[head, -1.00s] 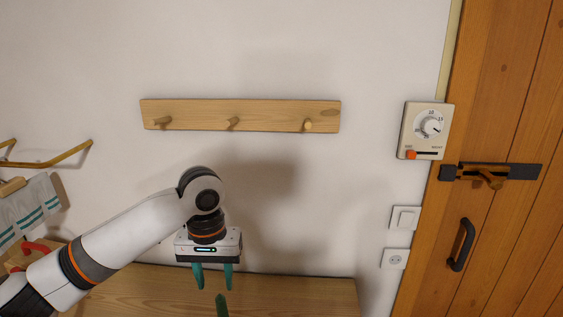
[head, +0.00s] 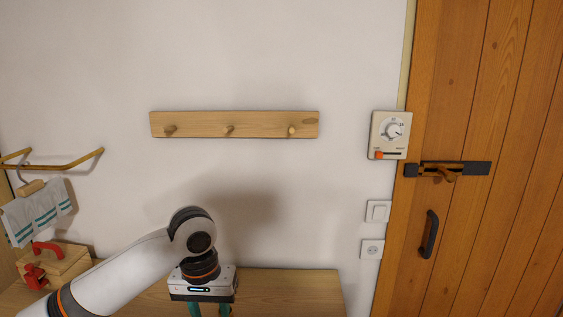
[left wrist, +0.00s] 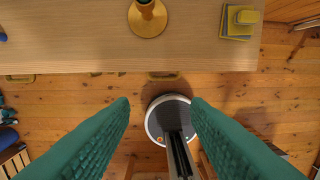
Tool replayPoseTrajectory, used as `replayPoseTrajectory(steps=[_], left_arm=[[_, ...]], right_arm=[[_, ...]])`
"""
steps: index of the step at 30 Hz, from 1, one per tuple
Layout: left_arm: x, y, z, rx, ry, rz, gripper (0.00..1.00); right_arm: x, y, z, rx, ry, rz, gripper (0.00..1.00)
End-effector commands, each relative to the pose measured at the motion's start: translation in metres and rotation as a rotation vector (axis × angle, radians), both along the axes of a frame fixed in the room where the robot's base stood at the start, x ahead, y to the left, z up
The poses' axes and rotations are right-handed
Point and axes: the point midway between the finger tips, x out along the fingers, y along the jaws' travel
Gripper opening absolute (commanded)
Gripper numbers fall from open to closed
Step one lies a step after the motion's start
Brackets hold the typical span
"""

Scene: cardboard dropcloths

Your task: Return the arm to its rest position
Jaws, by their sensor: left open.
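My left arm comes in from the lower left in the head view. Its gripper (head: 211,309) points down over the wooden tabletop (head: 285,285), with the green fingers cut off by the bottom edge. In the left wrist view the two green fingers (left wrist: 160,108) are spread wide with nothing between them. They lie in front of the tabletop's edge, over the plank floor. My right gripper is in neither view.
A gold round-based holder (left wrist: 148,18) and a yellow-and-grey stack (left wrist: 238,22) sit on the tabletop. A peg rail (head: 235,125), thermostat (head: 388,135) and latched wooden door (head: 470,220) are beyond. A wooden box with red parts (head: 55,263) stands at left.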

Motion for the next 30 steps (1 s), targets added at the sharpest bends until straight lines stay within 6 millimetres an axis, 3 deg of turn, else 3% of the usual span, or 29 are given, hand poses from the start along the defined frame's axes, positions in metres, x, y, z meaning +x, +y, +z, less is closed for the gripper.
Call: replayPoseTrajectory(steps=[11, 19, 23, 30], left_arm=[[-0.032, -0.037, -0.061, -0.113, -0.047, -0.166, 0.43], [-0.084, -0.063, -0.12, -0.262, -0.157, -0.27, 0.43], [-0.112, -0.058, -0.144, -0.297, -0.23, -0.262, 0.43], [-0.165, -0.015, -0.177, -0.227, -0.315, -0.191, 0.43]], right_arm=[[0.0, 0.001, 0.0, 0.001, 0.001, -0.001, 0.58], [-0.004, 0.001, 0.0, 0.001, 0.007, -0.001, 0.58], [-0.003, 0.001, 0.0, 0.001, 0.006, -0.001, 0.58], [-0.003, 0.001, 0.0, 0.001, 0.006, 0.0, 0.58]])
